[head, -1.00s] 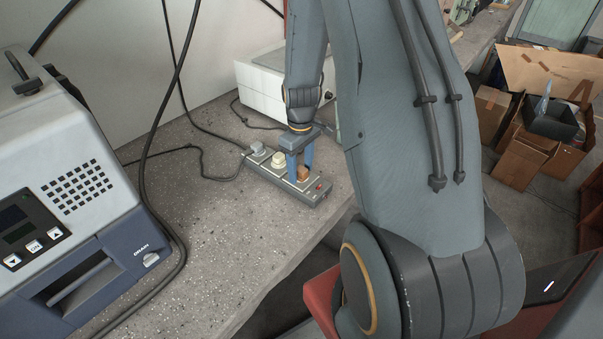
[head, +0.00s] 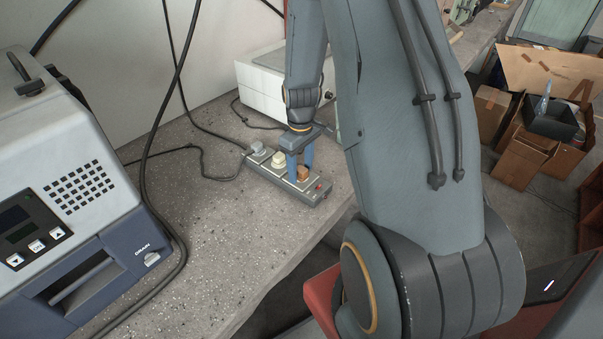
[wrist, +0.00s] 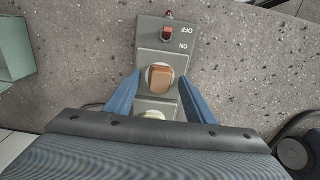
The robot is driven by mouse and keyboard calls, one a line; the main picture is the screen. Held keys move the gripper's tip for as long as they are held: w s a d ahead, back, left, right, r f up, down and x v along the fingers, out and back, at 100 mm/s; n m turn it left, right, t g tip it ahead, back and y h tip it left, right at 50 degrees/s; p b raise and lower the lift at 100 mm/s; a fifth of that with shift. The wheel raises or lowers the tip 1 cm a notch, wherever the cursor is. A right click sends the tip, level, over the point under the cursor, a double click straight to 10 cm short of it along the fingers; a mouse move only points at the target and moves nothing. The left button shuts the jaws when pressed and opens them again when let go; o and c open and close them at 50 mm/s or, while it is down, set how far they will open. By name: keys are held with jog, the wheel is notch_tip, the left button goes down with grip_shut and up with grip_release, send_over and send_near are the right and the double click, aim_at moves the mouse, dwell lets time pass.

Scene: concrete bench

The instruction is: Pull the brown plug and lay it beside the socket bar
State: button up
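The brown plug (head: 303,174) sits in the socket bar (head: 312,197), in the slot nearest the red switch. It also shows in the wrist view (wrist: 160,77), upright in its round socket. My gripper (head: 300,170) points down over the bar, its blue fingers on either side of the plug. In the wrist view my gripper (wrist: 159,80) is open, and a gap shows between each finger and the plug. A cream plug (head: 279,160) sits in the neighbouring socket, partly hidden by my gripper in the wrist view. A grey plug (head: 257,149) is at the bar's far end.
The red switch (wrist: 167,34) is at the bar's near end. A large grey-and-blue machine (head: 75,180) stands at left, with black cables hanging beside it. A white box (head: 262,82) stands behind the bar. Bare concrete bench (head: 215,220) lies left and in front of the bar.

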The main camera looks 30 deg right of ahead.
aim_at(301, 169)
grip_shut()
jog(key=shift+r, duration=0.1)
jog(key=shift+r, duration=0.1)
jog(key=shift+r+p, duration=2.15)
jog(key=shift+r, duration=0.7)
